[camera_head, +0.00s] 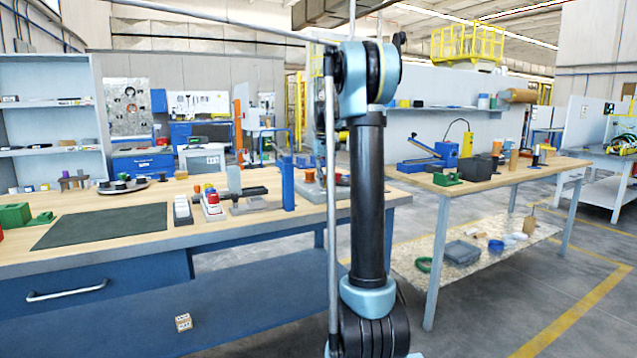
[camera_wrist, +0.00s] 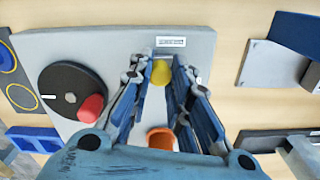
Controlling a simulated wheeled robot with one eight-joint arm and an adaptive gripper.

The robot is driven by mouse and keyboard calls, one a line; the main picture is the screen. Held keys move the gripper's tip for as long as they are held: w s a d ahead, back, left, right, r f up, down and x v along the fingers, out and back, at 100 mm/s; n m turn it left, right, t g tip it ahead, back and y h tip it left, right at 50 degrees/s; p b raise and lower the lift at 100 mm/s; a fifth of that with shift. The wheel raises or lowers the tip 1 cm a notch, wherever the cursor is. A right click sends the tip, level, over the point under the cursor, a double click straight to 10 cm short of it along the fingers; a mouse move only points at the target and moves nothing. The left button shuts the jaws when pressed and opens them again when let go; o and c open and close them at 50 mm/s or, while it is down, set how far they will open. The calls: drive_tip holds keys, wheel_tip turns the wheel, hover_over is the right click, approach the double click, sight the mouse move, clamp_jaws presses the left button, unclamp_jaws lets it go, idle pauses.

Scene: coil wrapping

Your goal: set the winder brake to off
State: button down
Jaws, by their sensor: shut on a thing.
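In the wrist view a grey panel (camera_wrist: 60,45) carries a black disc (camera_wrist: 62,100) with a red knob (camera_wrist: 91,108) at the left, and a small label (camera_wrist: 171,41) too small to read. A yellow knob (camera_wrist: 161,73) sits just below the label. My gripper (camera_wrist: 162,66) has its fingertips on either side of the yellow knob and is shut on it. An orange part (camera_wrist: 160,138) shows between the fingers, nearer the wrist. Which control is the brake, and its setting, I cannot tell. My arm stands in front in the head view, where the gripper cannot be made out.
The wooden workbench (camera_head: 105,225) holds a dark mat (camera_head: 104,226), a blue upright block (camera_head: 288,183) and several small items. A second table (camera_head: 500,178) stands at the right with a blue tool (camera_head: 425,157). In the wrist view a grey-blue plate (camera_wrist: 265,68) lies right of the panel.

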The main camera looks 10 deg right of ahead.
drive_tip(key=shift+w+d, duration=0.2)
drive_tip(key=shift+d, duration=0.25)
drive_tip(key=c, duration=1.5)
unclamp_jaws()
drive_tip(key=shift+d, duration=0.1)
drive_tip(key=shift+o, duration=0.2)
wheel_tip(320, 180, up, 12)
